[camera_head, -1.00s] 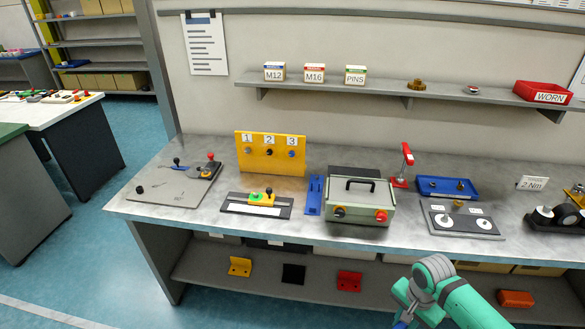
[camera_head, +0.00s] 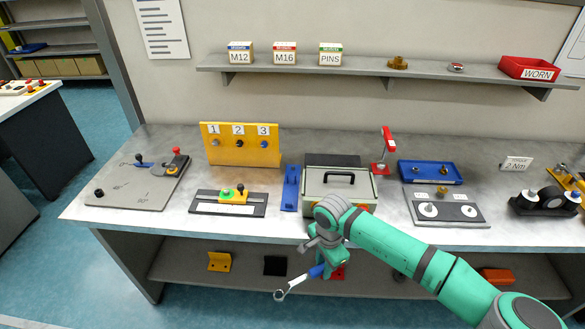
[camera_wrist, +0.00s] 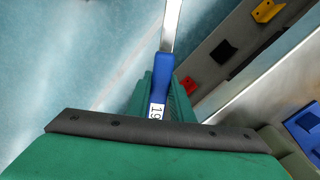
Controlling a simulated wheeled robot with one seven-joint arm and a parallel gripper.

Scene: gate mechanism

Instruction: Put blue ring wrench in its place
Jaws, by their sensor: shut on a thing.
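The blue ring wrench shows a blue handle and a bright steel shank with a ring end (camera_head: 285,291) in the head view. My gripper (camera_head: 321,265) is shut on the blue handle and holds it in front of the bench, below the level of the top. The ring end points down and left. In the wrist view the blue handle (camera_wrist: 158,82) with a "19" label lies between the green fingers, and the ring end is out of frame.
A lower shelf (camera_head: 190,262) holds small brackets. Bare bench shows around the yellow panel.

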